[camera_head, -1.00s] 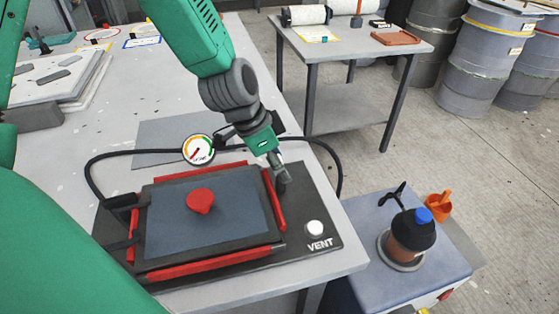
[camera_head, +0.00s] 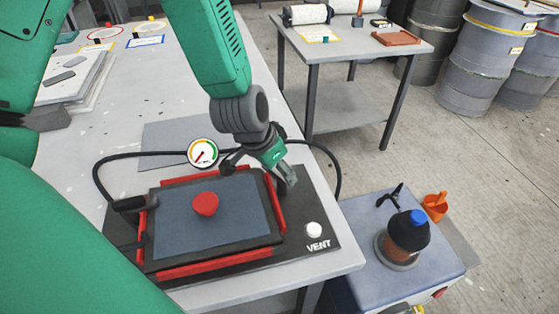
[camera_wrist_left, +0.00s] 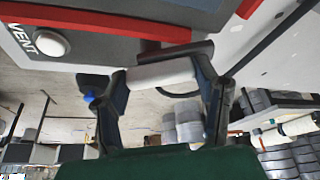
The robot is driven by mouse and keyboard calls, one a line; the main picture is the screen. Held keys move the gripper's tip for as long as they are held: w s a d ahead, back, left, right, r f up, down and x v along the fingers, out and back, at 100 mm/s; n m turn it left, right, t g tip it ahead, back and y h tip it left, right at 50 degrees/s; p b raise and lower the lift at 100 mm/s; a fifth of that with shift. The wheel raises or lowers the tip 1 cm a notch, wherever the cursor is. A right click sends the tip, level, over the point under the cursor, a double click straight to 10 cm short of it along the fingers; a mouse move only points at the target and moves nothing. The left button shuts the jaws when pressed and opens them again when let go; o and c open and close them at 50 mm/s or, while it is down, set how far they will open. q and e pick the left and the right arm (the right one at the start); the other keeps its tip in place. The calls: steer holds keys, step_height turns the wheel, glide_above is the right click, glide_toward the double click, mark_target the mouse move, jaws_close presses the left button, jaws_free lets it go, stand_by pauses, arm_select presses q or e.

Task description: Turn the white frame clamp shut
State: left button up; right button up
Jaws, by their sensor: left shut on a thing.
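The white frame clamp (camera_wrist_left: 160,76) shows in the left wrist view as a pale bar with a dark end piece, beside the red-edged frame. My left gripper (camera_wrist_left: 165,88) is shut on it, one finger at each end of the bar. In the head view my left gripper (camera_head: 286,176) is tilted at the right edge of the frame (camera_head: 205,264) and hides the clamp there. The frame has red edge strips around a blue-grey panel (camera_head: 180,220) with a red knob (camera_head: 205,204). My right gripper is in neither view.
A white VENT button (camera_head: 314,230) sits at the base's right corner; it also shows in the wrist view (camera_wrist_left: 50,43). A gauge (camera_head: 202,152) and black hose lie behind the frame. A blue-topped cart (camera_head: 350,245) holding a dark bottle (camera_head: 409,232) stands at the right.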

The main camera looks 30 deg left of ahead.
arm_select(q)
steer(key=n+p, duration=0.1)
steer(key=n, duration=0.1)
steer(key=n+y+p, duration=0.1)
steer(key=p, duration=0.1)
steer(key=shift+w+r+n, duration=0.1)
steer(key=shift+r+n, duration=0.25)
steer(key=shift+n, duration=0.05)
steer(key=n+y+p, duration=0.2)
steer(key=n+p, duration=0.3)
steer(key=shift+d, duration=0.15)
steer(key=shift+f+n+g+y+p, duration=0.1)
steer(key=shift+n+g+y+p, duration=0.5)
steer(key=shift+n+p, duration=1.3)
steer(key=o, duration=1.2)
steer(key=shift+f, duration=0.1)
steer(key=shift+d, duration=0.1)
